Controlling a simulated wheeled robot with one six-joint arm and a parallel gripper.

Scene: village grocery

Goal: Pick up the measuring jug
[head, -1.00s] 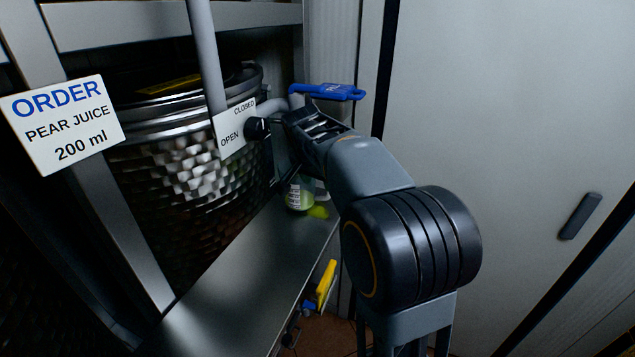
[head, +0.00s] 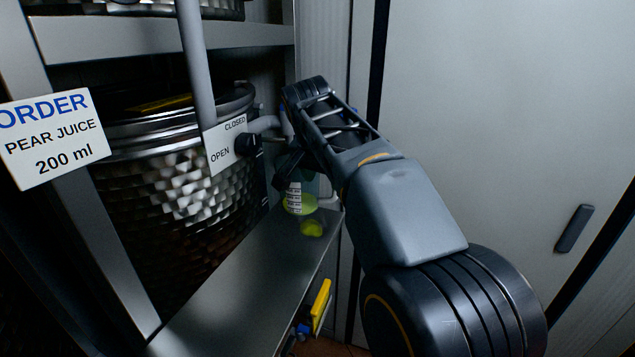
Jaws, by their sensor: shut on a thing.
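The measuring jug (head: 300,199) is clear, with a white scale and yellow-green liquid low inside. It looks upright, just over the narrow metal shelf (head: 232,290), below and right of the juice tank's tap. My gripper (head: 289,166) comes down over it from above, its dark fingers shut at the jug's upper part.
The hammered metal tank (head: 190,190) stands close on the left, behind a grey post. A tap sign (head: 224,146) reads open and closed. An order card (head: 52,137) reads pear juice 200 ml. A yellow object (head: 320,304) hangs below the shelf edge. A pale door fills the right.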

